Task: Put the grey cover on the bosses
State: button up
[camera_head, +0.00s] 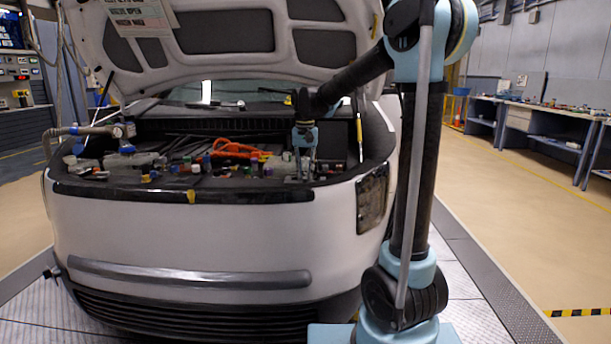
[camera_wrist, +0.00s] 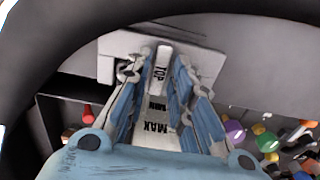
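In the wrist view a flat light-grey cover (camera_wrist: 205,62) lies just beyond my fingertips, with a narrow raised rib marked TOP. My gripper (camera_wrist: 163,72) has its two blue fingers on either side of this rib, close against it, and appears shut on it. A pale surface marked MAX (camera_wrist: 157,128) shows between the fingers. In the head view my gripper (camera_head: 304,150) points down into the right part of the engine bay. The cover is too small to make out there. I cannot pick out the bosses.
Orange cable (camera_head: 235,149) and several coloured caps crowd the bay left of my gripper. In the wrist view coloured knobs, one purple (camera_wrist: 234,130), lie to the right. A bare grey panel lies beyond the cover.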

aim_at(306, 175)
notch_tip(306, 175, up, 11)
dwell(0.4)
jog(key=s+d+f+t, duration=0.1)
jog(key=s+d+f, duration=0.3)
jog(key=s+d, duration=0.35)
jog(key=s+d+f, duration=0.5)
jog(key=s+d, duration=0.2)
jog(key=s, duration=0.2)
jog(key=s+d+f, duration=0.3)
jog(key=s+f, duration=0.4)
jog(key=f, duration=0.1)
jog(key=s+d+f+t, duration=0.1)
jog(key=s+d+f, duration=0.3)
jog(key=s+f, duration=0.4)
jog(key=shift+s+f+n, duration=0.2)
jog(key=shift+f+n, duration=0.1)
jog(key=shift+f, duration=0.25)
jog(key=shift+d, duration=0.1)
jog(key=shift+w+f, duration=0.2)
jog(key=shift+w, duration=0.25)
